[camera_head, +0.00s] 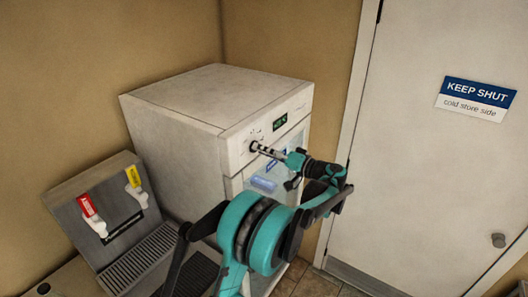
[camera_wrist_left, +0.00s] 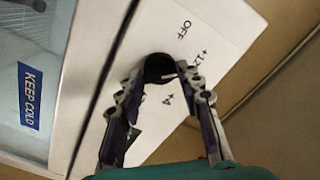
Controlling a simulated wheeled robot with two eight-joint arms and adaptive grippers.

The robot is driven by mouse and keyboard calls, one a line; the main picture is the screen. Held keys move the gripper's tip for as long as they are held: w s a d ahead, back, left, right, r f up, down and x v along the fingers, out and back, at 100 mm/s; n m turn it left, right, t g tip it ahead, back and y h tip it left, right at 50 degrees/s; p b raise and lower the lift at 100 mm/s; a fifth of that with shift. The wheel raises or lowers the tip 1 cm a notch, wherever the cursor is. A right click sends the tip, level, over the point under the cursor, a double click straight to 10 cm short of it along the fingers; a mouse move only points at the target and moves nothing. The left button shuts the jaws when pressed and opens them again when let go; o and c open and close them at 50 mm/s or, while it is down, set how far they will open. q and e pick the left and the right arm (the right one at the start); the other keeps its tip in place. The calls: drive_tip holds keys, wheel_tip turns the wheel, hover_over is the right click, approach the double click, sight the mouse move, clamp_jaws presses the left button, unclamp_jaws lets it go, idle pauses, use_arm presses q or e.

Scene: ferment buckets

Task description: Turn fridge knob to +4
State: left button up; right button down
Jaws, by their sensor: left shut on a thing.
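The white fridge (camera_head: 225,105) stands against the back wall, with a control panel along its top front edge. Its dark round knob (camera_wrist_left: 158,68) sits on the panel between my left gripper's fingertips in the left wrist view. Printed labels "OFF", "+12" and "+4" surround it; the knob's pointer is hard to make out. My left gripper (camera_head: 257,148) reaches the panel from the right in the head view and is shut on the knob; it also shows in the left wrist view (camera_wrist_left: 160,75). My right gripper is not in view.
A green-lit display (camera_head: 280,122) is on the panel right of the knob. A tap unit with a red tap (camera_head: 90,212) and a yellow-tagged tap (camera_head: 135,185) stands left of the fridge. A white door (camera_head: 430,170) marked "KEEP SHUT" is at right.

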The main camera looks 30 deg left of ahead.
use_arm(q)
drive_tip(key=shift+m+b, duration=2.75)
drive_tip(key=shift+m, duration=5.85)
drive_tip(key=o, duration=1.2)
drive_tip(key=shift+c, duration=0.2)
drive_tip(key=shift+d, duration=0.1)
drive_tip(key=d, duration=1.1)
drive_tip(key=shift+s+d, duration=0.4)
drive_tip(key=shift+s, duration=0.05)
